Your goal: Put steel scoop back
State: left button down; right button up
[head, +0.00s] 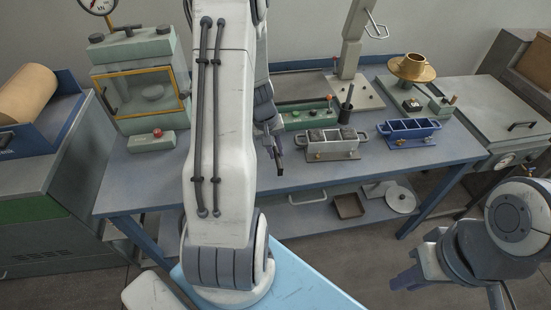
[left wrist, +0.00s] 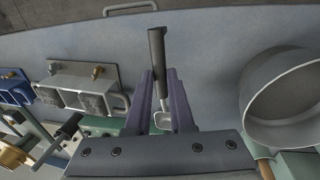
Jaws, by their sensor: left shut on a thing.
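My left gripper (head: 275,153) is over the bench, near its middle. In the left wrist view its two purple-grey fingers (left wrist: 160,82) are shut on the steel scoop (left wrist: 157,50). The scoop's dark handle sticks out beyond the fingertips, and its small pale metal end shows between the fingers.
On the bench (head: 240,180) stand a grey mould (head: 333,146), a blue mould (head: 410,134) and a yellow-framed cabinet (head: 142,90). A brass cup (head: 413,63) is at the back right. A large metal pan (left wrist: 285,105) is right of the gripper in the wrist view.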

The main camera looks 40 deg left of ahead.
aim_at(276, 159)
pick_arm(q)
jog(key=shift+s+a+x, duration=0.1)
jog(key=shift+s+x, duration=0.05)
jog(key=shift+x, duration=0.75)
jog(key=shift+s+a+x, duration=0.1)
jog(key=shift+s+x, duration=0.05)
jog(key=shift+x, duration=0.75)
jog(key=shift+f+b, duration=0.2)
jog(key=shift+b, duration=0.15)
jog(key=shift+f, duration=0.15)
jog(key=c, duration=0.8)
grip_release()
